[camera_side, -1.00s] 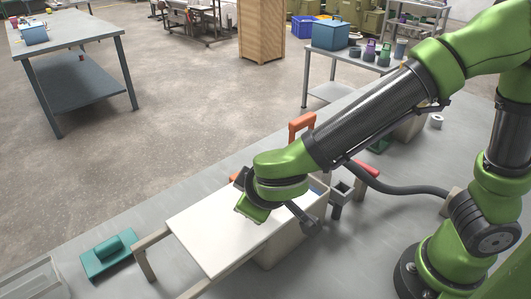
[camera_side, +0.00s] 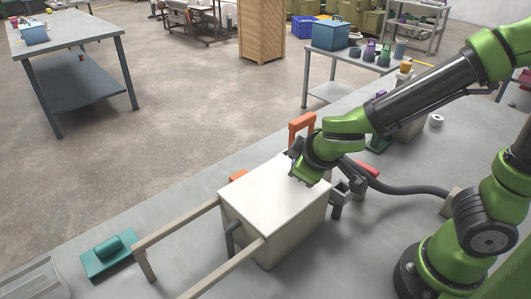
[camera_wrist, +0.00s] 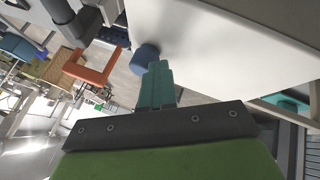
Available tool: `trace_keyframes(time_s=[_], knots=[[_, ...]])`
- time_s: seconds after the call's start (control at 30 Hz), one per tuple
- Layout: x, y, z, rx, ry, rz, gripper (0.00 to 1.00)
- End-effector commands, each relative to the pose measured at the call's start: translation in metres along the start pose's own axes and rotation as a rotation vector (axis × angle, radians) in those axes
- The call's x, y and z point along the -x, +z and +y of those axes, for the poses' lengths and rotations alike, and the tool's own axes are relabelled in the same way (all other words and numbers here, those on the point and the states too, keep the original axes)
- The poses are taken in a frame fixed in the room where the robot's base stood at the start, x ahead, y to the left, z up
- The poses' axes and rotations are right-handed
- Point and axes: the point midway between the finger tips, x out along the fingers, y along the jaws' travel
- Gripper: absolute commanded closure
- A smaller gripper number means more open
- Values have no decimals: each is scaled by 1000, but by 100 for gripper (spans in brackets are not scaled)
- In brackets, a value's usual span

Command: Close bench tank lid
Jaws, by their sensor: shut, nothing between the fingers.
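The beige bench tank (camera_side: 295,237) stands on the grey bench. Its flat white lid (camera_side: 265,195) lies level over the tank top, and the lid's left edge is about in line with the tank's left wall. My gripper (camera_side: 300,174) is low over the lid's far right part in the side view and hides that part. In the wrist view, my teal fingers (camera_wrist: 157,82) are together and empty, right by a blue knob (camera_wrist: 145,56) at the edge of the white lid (camera_wrist: 215,45). Whether they touch the knob is unclear.
Two bare rails (camera_side: 178,224) reach left from the tank. A teal block with a handle (camera_side: 108,255) lies left of them. An orange handle (camera_side: 301,126) rises behind the tank, and a grey bracket (camera_side: 345,190) stands at its right.

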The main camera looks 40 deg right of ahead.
Motion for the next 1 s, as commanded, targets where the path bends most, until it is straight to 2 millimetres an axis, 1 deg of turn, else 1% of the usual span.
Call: trace_keyframes(time_s=[0.03, 0.17, 0.27, 0.37, 0.43, 0.5, 0.6, 0.7, 0.8, 0.9, 1.0], knots=[[-2, 3, 6, -15, 14, -13, 100], [-1, 3, 4, -15, 14, -13, 100], [4, 2, -5, -11, 12, -10, 100], [12, 0, -21, -4, 6, -5, 100], [20, -1, -37, 2, 2, -1, 100], [40, -2, -34, -9, 3, 5, 100], [64, -3, -34, -6, 1, 7, 100], [85, -2, -35, -4, 1, 5, 100], [101, -2, -35, -4, 0, 4, 100], [112, -2, -35, -3, 0, 2, 100], [118, -2, -36, 11, -3, 2, 100]])
